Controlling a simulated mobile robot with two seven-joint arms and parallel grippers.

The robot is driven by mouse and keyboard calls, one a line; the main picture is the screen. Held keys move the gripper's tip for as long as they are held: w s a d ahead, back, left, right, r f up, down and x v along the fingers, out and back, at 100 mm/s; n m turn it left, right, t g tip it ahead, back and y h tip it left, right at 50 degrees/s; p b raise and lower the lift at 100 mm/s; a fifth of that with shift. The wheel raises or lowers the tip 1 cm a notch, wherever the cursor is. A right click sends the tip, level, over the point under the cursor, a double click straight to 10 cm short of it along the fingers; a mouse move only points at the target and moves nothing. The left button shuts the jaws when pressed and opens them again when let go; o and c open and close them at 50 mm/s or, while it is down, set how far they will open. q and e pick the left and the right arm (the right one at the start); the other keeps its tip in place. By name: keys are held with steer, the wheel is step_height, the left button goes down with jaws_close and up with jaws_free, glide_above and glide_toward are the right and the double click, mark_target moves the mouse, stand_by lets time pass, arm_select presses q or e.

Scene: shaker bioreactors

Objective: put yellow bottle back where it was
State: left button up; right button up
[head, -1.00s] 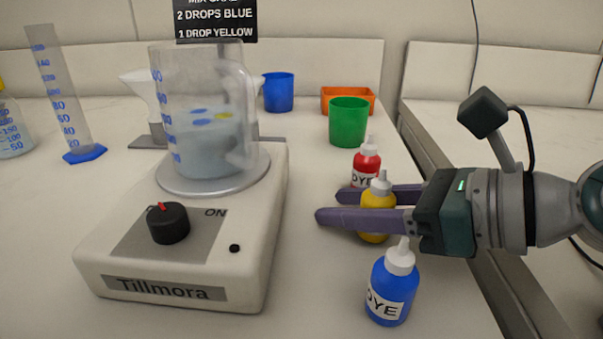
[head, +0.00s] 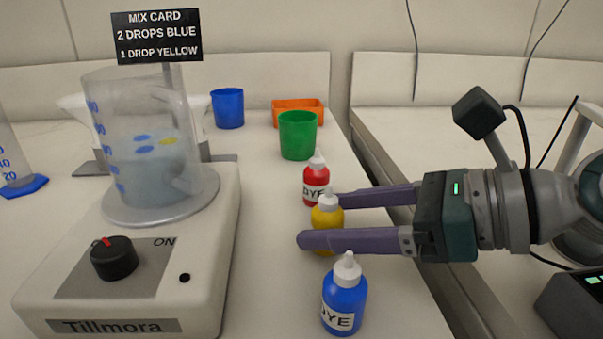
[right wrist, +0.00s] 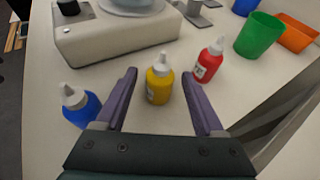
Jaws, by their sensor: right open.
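The yellow dye bottle (head: 327,213) stands upright on the white table, between the red dye bottle (head: 316,183) and the blue dye bottle (head: 344,297). My right gripper (head: 318,219) is open, with one purple finger on each side of the yellow bottle. In the right wrist view the yellow bottle (right wrist: 160,82) stands between the fingertips (right wrist: 162,80), with visible gaps to both fingers. The near finger hides part of the bottle in the head view. My left gripper is not in view.
A stirrer (head: 210,250) carrying a beaker (head: 150,150) of liquid stands to the left. A green cup (head: 298,135), a blue cup (head: 228,108) and an orange container (head: 298,111) stand behind. The table's right edge runs under my right gripper.

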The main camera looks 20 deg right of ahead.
steer(key=v, duration=0.7)
steer(key=shift+s+d+r, duration=0.2)
stand_by(1.0)
steer(key=shift+c, duration=0.2)
stand_by(0.6)
